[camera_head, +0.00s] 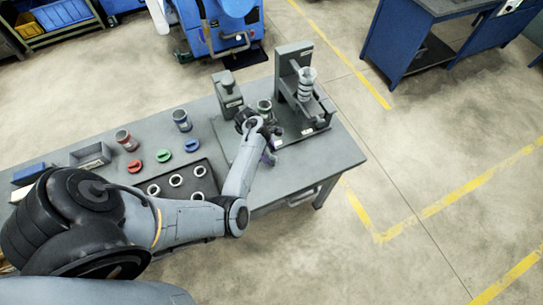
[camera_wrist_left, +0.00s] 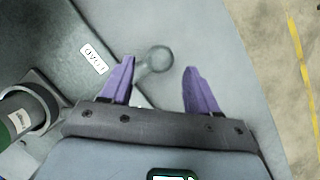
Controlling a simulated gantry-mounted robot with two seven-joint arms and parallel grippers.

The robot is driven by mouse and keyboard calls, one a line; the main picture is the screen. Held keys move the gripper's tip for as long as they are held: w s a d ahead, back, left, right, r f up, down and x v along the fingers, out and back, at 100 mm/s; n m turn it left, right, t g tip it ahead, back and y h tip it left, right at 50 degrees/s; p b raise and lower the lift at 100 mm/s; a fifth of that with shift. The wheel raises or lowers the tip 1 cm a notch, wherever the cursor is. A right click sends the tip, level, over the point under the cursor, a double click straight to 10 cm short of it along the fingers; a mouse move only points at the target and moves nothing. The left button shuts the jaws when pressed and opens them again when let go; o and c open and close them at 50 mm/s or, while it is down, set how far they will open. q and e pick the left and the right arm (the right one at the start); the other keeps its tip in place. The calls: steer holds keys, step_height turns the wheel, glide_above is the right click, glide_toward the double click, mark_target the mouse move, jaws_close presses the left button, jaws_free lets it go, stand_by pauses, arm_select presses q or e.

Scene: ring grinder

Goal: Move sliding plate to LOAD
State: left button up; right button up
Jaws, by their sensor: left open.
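In the left wrist view a grey round knob (camera_wrist_left: 157,58) on a short stem lies between and slightly beyond my left gripper's purple fingertips (camera_wrist_left: 160,67). The fingers are spread, with a gap on the right side of the knob. A white LOAD label (camera_wrist_left: 93,59) lies on the dark base left of the fingers. A green-banded cup (camera_wrist_left: 18,118) sits in a round holder at the left edge. In the head view my left gripper (camera_head: 268,158) is at the front edge of the machine base (camera_head: 317,146). My forearm and wrist largely hide the sliding plate.
Cups, coloured discs and a ring tray (camera_head: 208,182) occupy the table's left part. The table's right end (camera_head: 347,152) is clear.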

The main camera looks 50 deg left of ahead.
arm_select(q)
steer(key=v, duration=0.5)
steer(key=shift+s+a+r+p, duration=0.1)
steer(key=shift+r+p, duration=0.25)
steer(key=shift+r, duration=0.05)
